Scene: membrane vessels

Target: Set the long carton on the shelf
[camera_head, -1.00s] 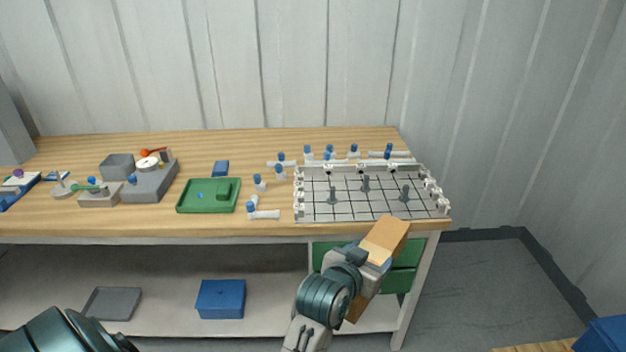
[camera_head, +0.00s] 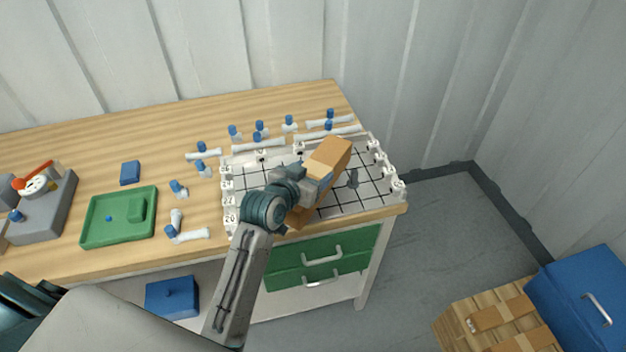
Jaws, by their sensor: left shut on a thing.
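The long carton (camera_head: 334,153) is a tan-brown box. My left gripper (camera_head: 312,184) is shut around its middle and holds it tilted, in front of the white gridded board on the bench. The carton's upper end points up and right; its lower end (camera_head: 300,218) shows below the gripper, near the bench's front edge. The gripper and wrist hide part of it. A pale lower shelf (camera_head: 285,304) shows under the bench, partly hidden by my arm. My right gripper is not in view.
The bench (camera_head: 90,135) carries a gridded board (camera_head: 372,200) with pegs, several blue-capped white fittings and a green tray (camera_head: 90,235). Green drawers (camera_head: 290,281) hang below. A blue lidded box (camera_head: 172,297) is under the bench.

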